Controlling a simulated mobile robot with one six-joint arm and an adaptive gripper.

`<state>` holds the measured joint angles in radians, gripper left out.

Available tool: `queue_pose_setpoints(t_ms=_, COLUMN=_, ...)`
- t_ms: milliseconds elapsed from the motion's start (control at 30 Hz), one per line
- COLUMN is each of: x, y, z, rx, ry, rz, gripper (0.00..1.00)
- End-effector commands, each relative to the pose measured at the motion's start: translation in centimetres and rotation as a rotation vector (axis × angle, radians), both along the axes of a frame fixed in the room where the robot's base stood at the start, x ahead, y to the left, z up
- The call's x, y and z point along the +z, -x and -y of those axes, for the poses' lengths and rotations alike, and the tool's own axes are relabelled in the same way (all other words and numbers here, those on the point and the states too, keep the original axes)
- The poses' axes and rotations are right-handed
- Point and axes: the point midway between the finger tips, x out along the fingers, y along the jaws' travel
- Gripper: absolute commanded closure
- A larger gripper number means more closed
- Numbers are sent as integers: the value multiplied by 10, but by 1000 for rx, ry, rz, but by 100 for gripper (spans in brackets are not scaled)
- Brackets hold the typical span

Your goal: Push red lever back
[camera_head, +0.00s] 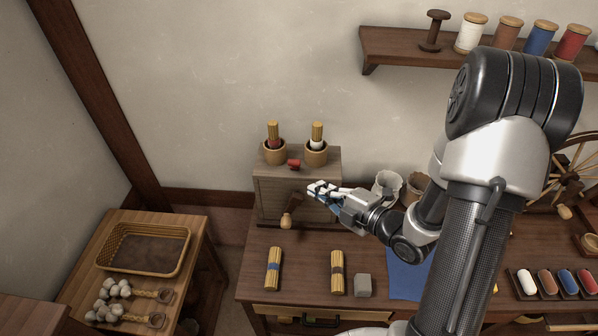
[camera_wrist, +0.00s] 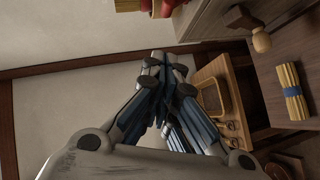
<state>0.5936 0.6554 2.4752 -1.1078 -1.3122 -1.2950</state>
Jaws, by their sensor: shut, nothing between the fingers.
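A small red piece (camera_head: 294,164), which looks like the red lever's end, shows at the top front edge of a wooden box (camera_head: 268,197), between two cups. A dark lever with a pale wooden knob (camera_head: 287,220) slants down from the box's front; the knob also shows in the wrist view (camera_wrist: 261,40). My gripper (camera_head: 318,189) is shut and empty, in front of the box's right part, to the right of and below the red piece. It appears apart from both.
Cups (camera_head: 275,154) (camera_head: 316,155) of yellow sticks stand on the box. Stick bundles (camera_head: 273,270) (camera_head: 338,273) and a grey block (camera_head: 363,286) lie on the bench. A side table holds a tray (camera_head: 145,249).

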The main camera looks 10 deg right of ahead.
Motion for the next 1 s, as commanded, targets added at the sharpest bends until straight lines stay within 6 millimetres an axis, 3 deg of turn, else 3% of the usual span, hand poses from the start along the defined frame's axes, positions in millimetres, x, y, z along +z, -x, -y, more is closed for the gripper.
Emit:
queue_pose_setpoints(t_ms=167, x=-5, y=-14, z=-9, rx=5, ry=0, rz=1, gripper=100)
queue_pose_setpoints(t_ms=567, x=-27, y=-84, z=-49, rx=4, ry=1, rz=1, gripper=100)
queue_pose_setpoints(t_ms=800, x=-38, y=-113, z=-38, rx=-1, ry=-1, rz=-1, gripper=100)
queue_pose_setpoints(t_ms=1000, x=-39, y=-120, z=-36, rx=-1, ry=0, rz=-1, gripper=100)
